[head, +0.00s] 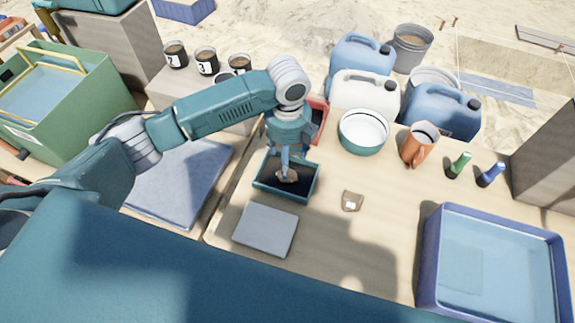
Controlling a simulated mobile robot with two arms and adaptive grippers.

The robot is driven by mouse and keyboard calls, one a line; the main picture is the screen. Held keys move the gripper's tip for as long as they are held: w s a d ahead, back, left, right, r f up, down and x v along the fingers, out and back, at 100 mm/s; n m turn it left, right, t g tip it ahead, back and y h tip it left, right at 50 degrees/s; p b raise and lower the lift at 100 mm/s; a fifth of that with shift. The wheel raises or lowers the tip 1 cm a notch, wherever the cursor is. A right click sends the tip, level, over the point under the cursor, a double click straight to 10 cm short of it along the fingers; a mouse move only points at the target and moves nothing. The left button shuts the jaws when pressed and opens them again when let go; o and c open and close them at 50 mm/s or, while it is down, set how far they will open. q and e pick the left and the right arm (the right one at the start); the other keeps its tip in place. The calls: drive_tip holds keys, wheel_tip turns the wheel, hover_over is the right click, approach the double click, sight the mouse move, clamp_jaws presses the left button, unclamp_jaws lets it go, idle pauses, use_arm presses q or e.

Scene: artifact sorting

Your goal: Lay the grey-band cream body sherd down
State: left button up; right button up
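My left gripper (286,170) points down over a small dark-lined tray with a teal rim (259,187). Its fingers look closed on a small tan sherd (290,177), which I take for the grey-band cream body sherd. Its grey band cannot be made out at this size, and the fingers hide part of it. The sherd is at or just above the tray floor; I cannot tell if it touches. Another brownish sherd with a white patch (351,201) lies on the table to the right of the tray. My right gripper is not in view.
A flat grey slab (266,230) lies in front of the tray. A white-lined bowl (363,132), an orange jug (419,144) and two small bottles stand behind to the right. A blue basin (432,260) is at right. The table's middle is mostly clear.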

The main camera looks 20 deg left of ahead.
use_arm(q)
drive_tip(key=shift+r, duration=2.2)
drive_tip(key=shift+s+f, duration=0.1)
drive_tip(key=shift+s, duration=0.05)
